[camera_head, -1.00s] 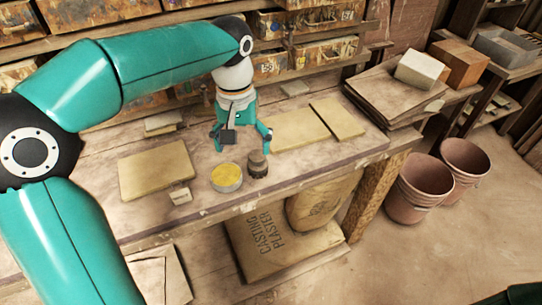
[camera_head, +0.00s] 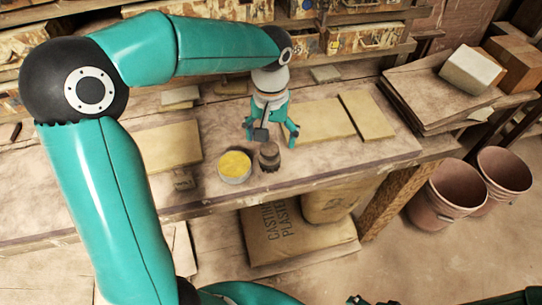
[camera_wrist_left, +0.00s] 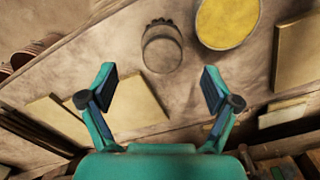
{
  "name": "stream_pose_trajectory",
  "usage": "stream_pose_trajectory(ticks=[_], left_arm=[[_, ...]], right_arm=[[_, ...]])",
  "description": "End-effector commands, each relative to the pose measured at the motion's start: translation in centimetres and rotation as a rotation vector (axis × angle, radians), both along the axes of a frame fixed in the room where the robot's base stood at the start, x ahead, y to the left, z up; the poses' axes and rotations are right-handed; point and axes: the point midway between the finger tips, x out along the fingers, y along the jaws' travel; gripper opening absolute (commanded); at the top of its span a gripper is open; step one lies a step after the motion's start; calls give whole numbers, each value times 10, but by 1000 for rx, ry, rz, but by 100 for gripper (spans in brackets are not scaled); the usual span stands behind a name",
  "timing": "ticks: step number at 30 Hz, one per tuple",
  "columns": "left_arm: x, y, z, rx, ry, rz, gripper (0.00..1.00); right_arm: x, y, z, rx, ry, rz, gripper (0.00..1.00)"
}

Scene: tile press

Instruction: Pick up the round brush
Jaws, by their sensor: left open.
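The round brush (camera_head: 269,156), a short dark brown cylinder, stands on the wooden bench near its front edge. It sits just right of a round tin with yellow contents (camera_head: 235,166). In the left wrist view the brush (camera_wrist_left: 162,50) is beyond the fingertips, roughly centred between them, with a ragged edge at its top. My left gripper (camera_head: 270,132) is open and empty, pointing down just behind the brush and apart from it; its fingers also show in the left wrist view (camera_wrist_left: 158,85).
Pale tan boards lie left (camera_head: 167,147) and right (camera_head: 325,121) of the gripper. Stacked sheets (camera_head: 437,98) stand at the right end. Plaster sacks (camera_head: 290,236) sit below; buckets (camera_head: 447,194) stand on the floor.

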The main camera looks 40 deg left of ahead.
Motion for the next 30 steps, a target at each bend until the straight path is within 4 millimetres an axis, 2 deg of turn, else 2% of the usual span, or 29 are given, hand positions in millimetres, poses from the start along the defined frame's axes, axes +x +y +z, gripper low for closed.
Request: stream_pose_trajectory(ticks=[3,11,19,28,29,30], left_arm=[[0,0,-15,0,2,-1,89],[0,0,-31,1,3,-2,89],[0,2,-67,0,2,-2,89],[0,1,-74,-1,1,-2,89],[0,1,-74,-2,1,-2,94],[0,1,-74,-2,1,-2,87]], right_arm=[[0,0,0,0,0,0,89],[0,0,4,0,0,0,89],[0,0,10,0,0,0,89],[0,0,9,0,0,0,89],[0,0,9,0,0,0,89],[0,0,9,0,0,0,89]])
